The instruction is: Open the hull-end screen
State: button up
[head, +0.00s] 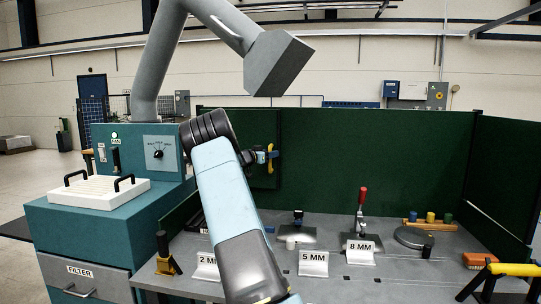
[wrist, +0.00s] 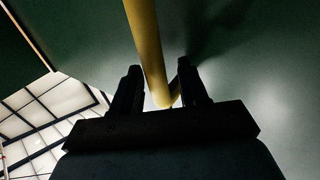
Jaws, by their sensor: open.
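A dark green screen panel (head: 264,128), which I take to be the hull-end screen, stands at the back left of the bench, with a yellow handle (head: 271,153) on its face. My gripper (head: 261,157) is at this handle, partly hidden by my arm. In the wrist view the yellow handle (wrist: 147,45) runs down between the two fingers of my gripper (wrist: 158,75). The fingers are open around it, and I cannot tell whether either touches it. The panel's hinges and latch do not show.
A teal filter cabinet (head: 80,235) with a white tray (head: 98,192) and an extraction hood (head: 278,64) stand at left. The grey bench (head: 385,265) holds number signs, a red-handled clamp (head: 361,215) and a yellow-handled tool (head: 513,269). Wide green screens (head: 375,155) edge the back.

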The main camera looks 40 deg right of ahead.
grip_shut()
dwell(0.4)
jog(key=shift+r, duration=0.1)
